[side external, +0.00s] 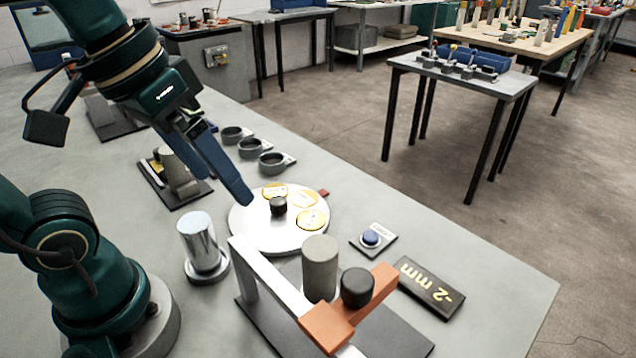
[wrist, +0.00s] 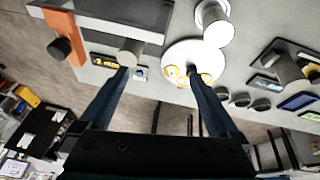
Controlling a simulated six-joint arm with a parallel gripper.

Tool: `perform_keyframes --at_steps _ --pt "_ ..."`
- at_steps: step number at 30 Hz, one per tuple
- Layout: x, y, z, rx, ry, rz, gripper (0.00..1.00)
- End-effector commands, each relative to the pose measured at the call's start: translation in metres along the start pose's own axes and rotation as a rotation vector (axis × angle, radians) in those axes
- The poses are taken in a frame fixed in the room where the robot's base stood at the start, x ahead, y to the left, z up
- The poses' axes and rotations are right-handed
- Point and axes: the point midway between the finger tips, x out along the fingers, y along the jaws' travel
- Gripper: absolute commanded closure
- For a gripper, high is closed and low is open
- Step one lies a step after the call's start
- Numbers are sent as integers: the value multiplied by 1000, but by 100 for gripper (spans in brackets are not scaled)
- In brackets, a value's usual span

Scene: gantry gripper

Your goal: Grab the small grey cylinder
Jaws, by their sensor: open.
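A grey cylinder (side external: 320,265) stands upright beside the silver bar and orange block of a gantry-like fixture; it also shows in the wrist view (wrist: 130,50), just beyond the left fingertip. A second grey cylinder (side external: 174,172) sits tilted on a dark base at the left, and shows at the right of the wrist view (wrist: 288,70). I cannot tell which one the task means. My gripper (side external: 226,188) is open and empty above the table, left of the round silver plate (side external: 245,228). Its fingers (wrist: 158,74) are wide apart in the wrist view.
A shiny metal cylinder (side external: 197,240) stands left of the plate. The plate carries a small dark knob (side external: 278,206) and yellow-orange patches. The orange block (side external: 328,326) has a black knob (side external: 357,286). A blue button (side external: 371,238), a "-2 mm" plate (side external: 430,287) and dark rings (side external: 272,162) lie around.

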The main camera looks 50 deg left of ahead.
Motion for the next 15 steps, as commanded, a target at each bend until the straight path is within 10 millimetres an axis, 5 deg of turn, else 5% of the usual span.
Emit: perform_keyframes --at_steps 15 --pt "22 57 -28 -745 -733 254 3"
